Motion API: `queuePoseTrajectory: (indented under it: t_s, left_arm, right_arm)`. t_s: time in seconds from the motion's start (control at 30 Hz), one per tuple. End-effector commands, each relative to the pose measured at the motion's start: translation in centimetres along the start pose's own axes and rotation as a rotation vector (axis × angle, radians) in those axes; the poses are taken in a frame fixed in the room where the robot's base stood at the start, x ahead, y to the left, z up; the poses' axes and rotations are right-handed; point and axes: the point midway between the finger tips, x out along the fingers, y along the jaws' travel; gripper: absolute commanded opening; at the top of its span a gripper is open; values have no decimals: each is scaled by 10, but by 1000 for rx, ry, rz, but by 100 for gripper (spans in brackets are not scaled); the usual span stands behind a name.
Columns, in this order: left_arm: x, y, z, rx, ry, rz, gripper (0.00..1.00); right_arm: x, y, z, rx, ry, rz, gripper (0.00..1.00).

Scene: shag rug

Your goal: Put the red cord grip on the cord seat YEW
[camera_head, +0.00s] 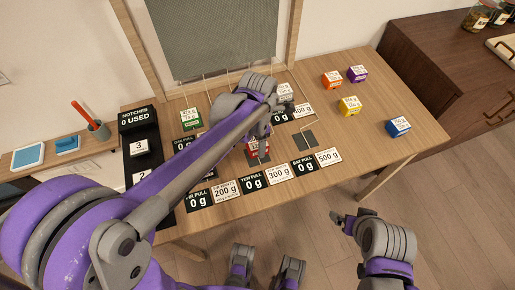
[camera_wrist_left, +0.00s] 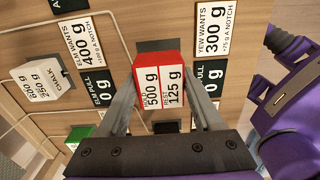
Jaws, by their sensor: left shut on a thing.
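The red cord grip (camera_wrist_left: 160,82), a block with a white 500 g / 125 g label, is between the fingers of my left gripper (camera_wrist_left: 158,100). In the head view, the red grip (camera_head: 253,149) is partly hidden by my left gripper (camera_head: 262,150). A dark grey pad (camera_wrist_left: 155,45), apparently the YEW cord seat, shows past the grip in the wrist view. I cannot tell whether the grip touches it. The YEW PULL sign (camera_head: 252,182) reads 0 g. My right gripper (camera_head: 343,218) is off the table's front edge; its opening is unclear.
The chalk grip (camera_wrist_left: 40,83) and green grip (camera_head: 191,119) lie on the table. Orange (camera_head: 332,80), purple (camera_head: 357,74), yellow (camera_head: 350,106) and blue (camera_head: 398,127) blocks stand at the right. Another grey pad (camera_head: 303,140) is right of the gripper. A notch board (camera_head: 140,140) stands left.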

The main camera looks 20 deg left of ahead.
Motion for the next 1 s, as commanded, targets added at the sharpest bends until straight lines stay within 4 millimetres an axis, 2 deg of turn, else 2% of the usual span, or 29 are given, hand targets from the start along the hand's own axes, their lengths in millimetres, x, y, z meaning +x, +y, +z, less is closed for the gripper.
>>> queuePoseTrajectory:
  t_s: [0.3,0.67,0.7,0.83,1.0]
  left_arm:
    - [37,0,0,0,0,0,4]
    - [41,0,0,0,0,0,4]
    - [41,0,0,0,0,0,72]
    - [40,0,0,0,0,0,96]
    - [40,0,0,0,0,0,97]
  right_arm:
    - [6,0,3,0,-2,0,100]
    - [8,0,4,0,-3,0,100]
    - [7,0,4,0,-3,0,100]
    - [7,0,4,0,-2,0,100]
    - [7,0,4,0,-2,0,100]
